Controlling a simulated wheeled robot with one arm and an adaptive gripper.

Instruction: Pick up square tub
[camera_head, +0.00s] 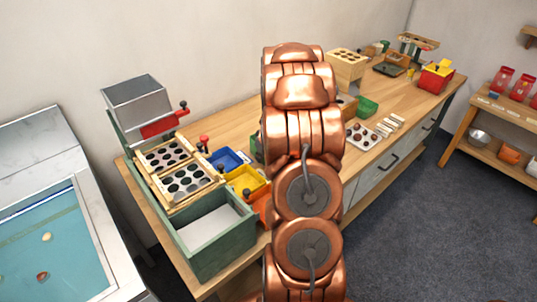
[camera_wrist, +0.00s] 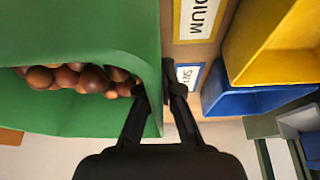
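A green square-sided tub (camera_wrist: 80,35) fills the left of the wrist view, with several brown chestnuts (camera_wrist: 85,78) inside. My gripper (camera_wrist: 157,88) has one finger inside the tub and one outside. The fingertips are close together with the tub's wall between them and appear shut on it. In the head view my copper arm hides my gripper. A sliver of green (camera_head: 257,147) shows beside the arm, and another green tub (camera_head: 367,107) stands to its right; I cannot tell which one is held.
A yellow bin (camera_wrist: 275,45) and a blue bin (camera_wrist: 250,100) are right of the tub in the wrist view. A label card (camera_wrist: 200,18) lies between. On the bench are a hole-plate sorter (camera_head: 185,180), a green-framed box (camera_head: 215,235) and a white tray (camera_head: 364,137).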

